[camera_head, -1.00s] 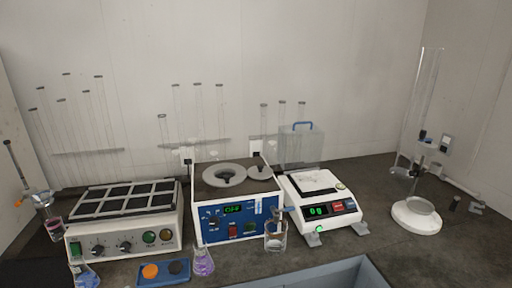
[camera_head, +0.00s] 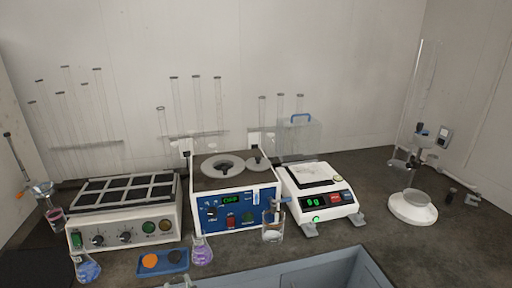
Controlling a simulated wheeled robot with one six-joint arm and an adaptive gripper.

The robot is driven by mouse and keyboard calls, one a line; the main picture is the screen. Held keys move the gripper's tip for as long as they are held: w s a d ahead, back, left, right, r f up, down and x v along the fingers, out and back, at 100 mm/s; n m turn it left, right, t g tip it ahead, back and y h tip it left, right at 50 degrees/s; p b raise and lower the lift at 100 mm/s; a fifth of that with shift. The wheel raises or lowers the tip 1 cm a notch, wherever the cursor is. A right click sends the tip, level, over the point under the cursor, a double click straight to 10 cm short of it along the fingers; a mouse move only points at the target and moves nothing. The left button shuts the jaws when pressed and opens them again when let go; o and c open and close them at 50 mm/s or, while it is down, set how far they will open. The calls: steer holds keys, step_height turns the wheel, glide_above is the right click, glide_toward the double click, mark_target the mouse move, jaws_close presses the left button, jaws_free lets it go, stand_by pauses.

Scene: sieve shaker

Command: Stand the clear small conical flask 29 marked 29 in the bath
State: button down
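A blue-fronted box (camera_head: 223,217) with a green display stands mid-bench and looks like the bath. Two round grey lids, one large (camera_head: 223,167) and one smaller (camera_head: 257,163), lie on its dark top, so its inside is hidden. I cannot pick out flask 29 for certain, as no mark is readable. A clear glass rim (camera_head: 178,284) shows at the bottom edge, its body cut off. A conical flask with purple liquid (camera_head: 202,251) and one with blue liquid (camera_head: 87,268) stand at the front. My gripper is not in view.
A hotplate block (camera_head: 124,225) stands left and a balance (camera_head: 322,200) right. A clear beaker (camera_head: 273,230) stands before the bath. A blue tray (camera_head: 164,263) and grey-blue basin (camera_head: 330,267) are in front.

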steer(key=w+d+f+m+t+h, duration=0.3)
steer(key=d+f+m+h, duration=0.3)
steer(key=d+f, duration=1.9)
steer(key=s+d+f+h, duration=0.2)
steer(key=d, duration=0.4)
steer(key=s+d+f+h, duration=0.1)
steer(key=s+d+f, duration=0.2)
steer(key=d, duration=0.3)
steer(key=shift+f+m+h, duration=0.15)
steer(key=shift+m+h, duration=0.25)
